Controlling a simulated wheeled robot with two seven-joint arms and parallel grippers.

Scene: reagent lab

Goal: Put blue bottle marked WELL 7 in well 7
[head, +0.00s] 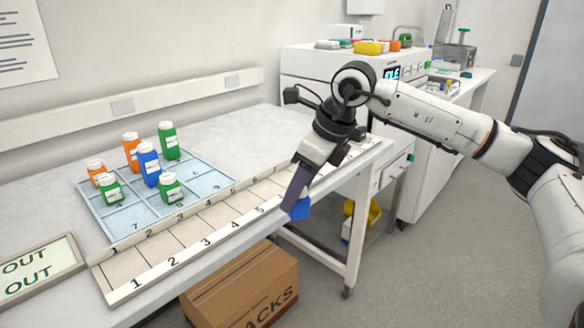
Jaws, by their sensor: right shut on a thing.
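My right gripper (296,192) is over the table's front edge, pointing down, and shut on a blue bottle (301,209). Only part of that bottle shows below the fingers; no marking on it can be read. A second blue bottle (149,168) stands upright among others on the light-blue numbered tray (101,224); its label is too small to read. The tray's front cell marked 7 (135,226) looks empty. A pale strip (127,273) of numbered slots runs along the table's front, with its far slots partly behind my gripper. My left gripper is out of view.
Orange bottles (131,153) and green bottles (168,142) crowd the back and left of the tray. An OUT sign (38,271) lies at the front left. A cardboard box (243,284) is below the table edge. A white machine (312,68) stands behind my right arm.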

